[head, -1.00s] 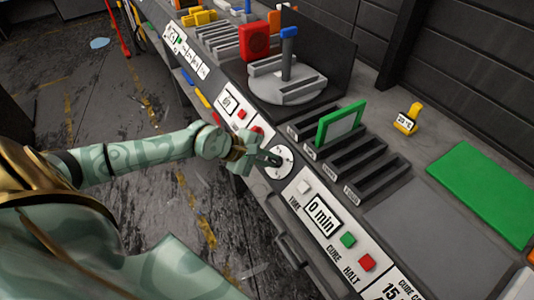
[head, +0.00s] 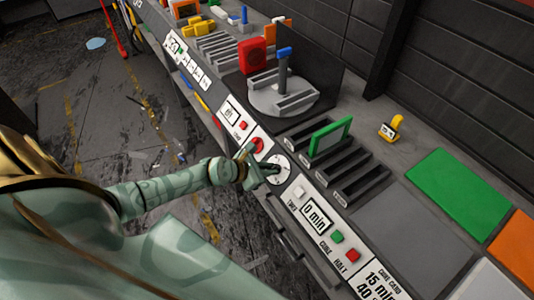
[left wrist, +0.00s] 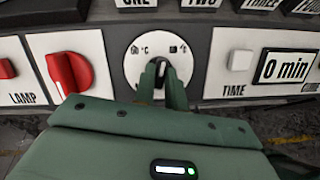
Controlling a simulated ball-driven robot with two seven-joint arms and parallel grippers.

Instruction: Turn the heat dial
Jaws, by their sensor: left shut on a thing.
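The heat dial (head: 283,161) is a round white disc on the sloped front panel, with a small dark knob at its centre. In the left wrist view the dial (left wrist: 134,66) carries a "°C" mark at its upper left. My left gripper (head: 268,169) reaches it from the left. In the left wrist view the two green fingers of the left gripper (left wrist: 162,78) stand on either side of the dark knob, shut on it. The fingers hide the lower part of the disc. My right gripper is not in view.

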